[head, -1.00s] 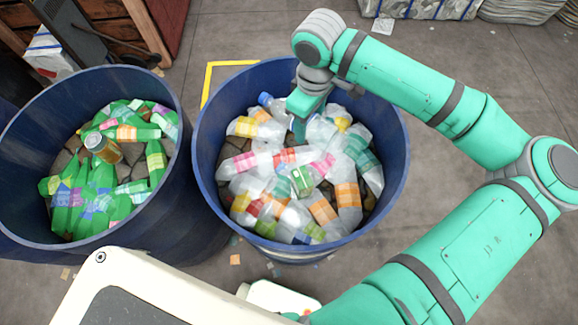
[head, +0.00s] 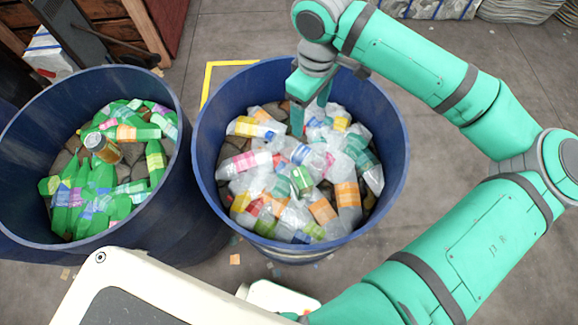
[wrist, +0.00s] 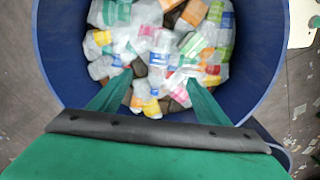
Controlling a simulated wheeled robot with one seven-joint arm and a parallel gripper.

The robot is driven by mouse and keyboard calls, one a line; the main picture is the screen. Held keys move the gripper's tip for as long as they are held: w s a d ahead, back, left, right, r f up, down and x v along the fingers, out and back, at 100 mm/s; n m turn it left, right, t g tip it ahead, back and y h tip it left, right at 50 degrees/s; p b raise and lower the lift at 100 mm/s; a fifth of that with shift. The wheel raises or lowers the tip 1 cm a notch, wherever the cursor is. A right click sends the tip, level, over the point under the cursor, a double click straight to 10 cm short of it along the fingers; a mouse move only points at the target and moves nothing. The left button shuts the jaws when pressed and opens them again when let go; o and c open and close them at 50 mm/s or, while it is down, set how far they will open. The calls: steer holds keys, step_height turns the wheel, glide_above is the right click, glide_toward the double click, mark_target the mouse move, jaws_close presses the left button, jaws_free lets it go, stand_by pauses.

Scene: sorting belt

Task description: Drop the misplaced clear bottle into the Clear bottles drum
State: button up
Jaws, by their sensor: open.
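The blue drum in the middle (head: 398,165) holds a heap of clear bottles with coloured labels. No drum label is readable, so I cannot confirm its name. A clear bottle with a blue label (head: 300,153) lies on top of the heap, tilted among the others. My gripper (head: 310,112) is over the far part of this drum, fingers apart, pointing down. In the wrist view my gripper (wrist: 160,82) shows nothing between its fingertips, only the heap below. The drum's blue wall also shows in the wrist view (wrist: 262,50).
A second blue drum (head: 15,140) at left holds green bottles and an amber jar (head: 102,147). Yellow floor tape (head: 208,80) runs behind the middle drum. My pale body is at the lower left. The grey floor beyond the drums is mostly clear.

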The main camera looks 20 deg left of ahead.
step_height(320, 180, up, 6)
steer(key=shift+f, duration=0.1)
stand_by(0.4)
steer(key=shift+w+d, duration=0.1)
